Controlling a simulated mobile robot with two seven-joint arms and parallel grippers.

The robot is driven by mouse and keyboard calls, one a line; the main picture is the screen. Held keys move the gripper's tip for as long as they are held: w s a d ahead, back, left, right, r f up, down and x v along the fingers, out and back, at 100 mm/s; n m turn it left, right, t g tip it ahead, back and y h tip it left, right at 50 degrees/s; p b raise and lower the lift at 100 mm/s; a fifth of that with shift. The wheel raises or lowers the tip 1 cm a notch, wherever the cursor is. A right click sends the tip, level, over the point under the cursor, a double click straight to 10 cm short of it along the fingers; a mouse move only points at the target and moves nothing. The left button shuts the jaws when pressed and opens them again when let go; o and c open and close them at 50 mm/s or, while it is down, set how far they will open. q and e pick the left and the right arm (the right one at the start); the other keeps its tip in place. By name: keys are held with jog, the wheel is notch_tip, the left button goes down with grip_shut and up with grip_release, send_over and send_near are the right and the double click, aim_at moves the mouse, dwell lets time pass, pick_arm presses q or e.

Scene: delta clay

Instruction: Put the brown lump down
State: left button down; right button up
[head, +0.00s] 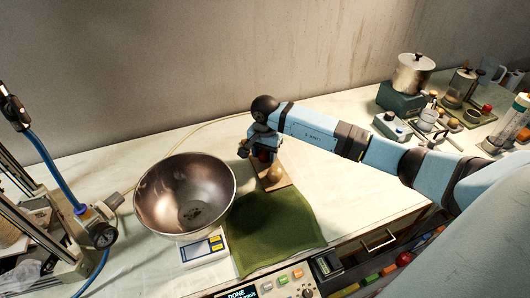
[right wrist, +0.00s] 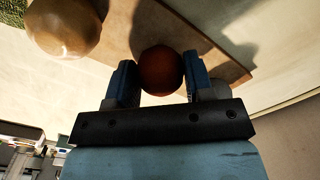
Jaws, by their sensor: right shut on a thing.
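The brown lump (right wrist: 162,70) is a round, dark reddish-brown ball. In the right wrist view it sits between the two blue fingers of my right gripper (right wrist: 160,84), which is shut on it. In the head view my right gripper (head: 259,151) points down over the wooden board (head: 284,184), and the lump is mostly hidden by it. A tan ball (right wrist: 64,25) rests on the board beside the held lump; it also shows in the head view (head: 275,173). I cannot tell whether the held lump touches the board. My left gripper is not in view.
A large metal bowl (head: 165,185) stands left of the board, with a scale (head: 203,250) at its front. A green cloth (head: 272,232) lies in front of the board. A gauge with a blue hose (head: 103,235) is at the left. Pots and jars (head: 413,75) crowd the right.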

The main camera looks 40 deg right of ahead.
jog(key=o, duration=1)
jog(key=shift+f, duration=0.1)
jog(key=shift+r+p, duration=0.35)
jog(key=shift+p, duration=0.05)
notch_tip(320, 180, up, 10)
jog(key=shift+r+b, duration=0.25)
jog(key=shift+b, duration=0.7)
jog(key=shift+r, duration=0.6)
